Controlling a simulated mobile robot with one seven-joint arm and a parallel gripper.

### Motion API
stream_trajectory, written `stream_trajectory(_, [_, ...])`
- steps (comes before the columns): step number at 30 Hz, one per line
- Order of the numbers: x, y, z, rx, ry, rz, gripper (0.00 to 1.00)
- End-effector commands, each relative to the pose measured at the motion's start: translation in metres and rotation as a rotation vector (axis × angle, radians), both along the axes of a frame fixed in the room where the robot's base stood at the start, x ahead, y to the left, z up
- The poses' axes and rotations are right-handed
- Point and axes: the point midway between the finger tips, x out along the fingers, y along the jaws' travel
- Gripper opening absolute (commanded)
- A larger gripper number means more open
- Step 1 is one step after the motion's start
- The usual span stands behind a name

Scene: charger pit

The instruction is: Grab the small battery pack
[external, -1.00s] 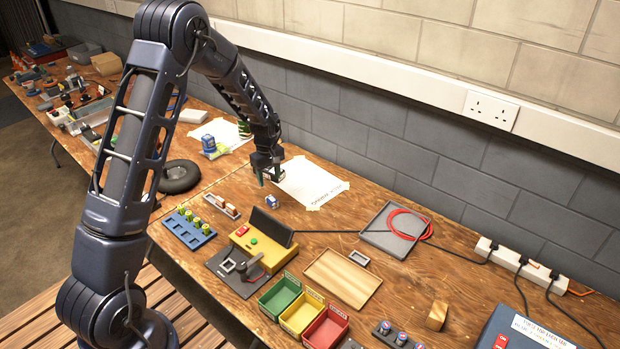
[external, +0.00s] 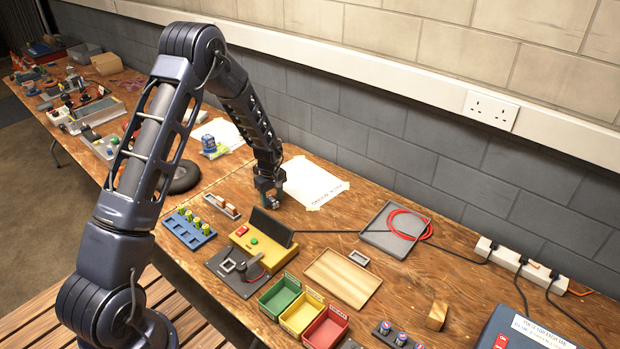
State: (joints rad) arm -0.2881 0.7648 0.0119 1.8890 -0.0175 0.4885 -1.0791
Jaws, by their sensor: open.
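The small battery pack (external: 272,204), a little blue and white block, stands on the wooden bench behind the yellow charger box. My gripper (external: 270,200) points down right at it, with its fingers around or just in front of the pack. The fingers are open. They cover most of the pack, and I cannot tell whether they touch it.
The yellow charger box (external: 250,247) with its dark upright panel (external: 271,228) stands just in front of my gripper. A white paper sheet (external: 309,180) lies behind it. A blue rack of green cells (external: 189,230) and a small tray (external: 221,206) are to the left.

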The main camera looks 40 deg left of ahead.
Motion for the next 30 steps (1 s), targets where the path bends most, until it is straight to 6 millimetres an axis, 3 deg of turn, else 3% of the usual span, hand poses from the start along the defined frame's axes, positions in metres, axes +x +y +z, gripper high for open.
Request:
stream_trajectory(7, [0.0,0.0,-0.002,0.0,-0.001,0.0,0.53])
stream_trajectory(15, [0.0,0.0,-0.002,0.0,-0.001,0.0,0.02])
stream_trajectory(25, [0.0,0.0,0.003,0.001,-0.002,0.0,0.02])
stream_trajectory(30, [0.001,0.0,0.024,0.001,-0.003,0.0,0.02])
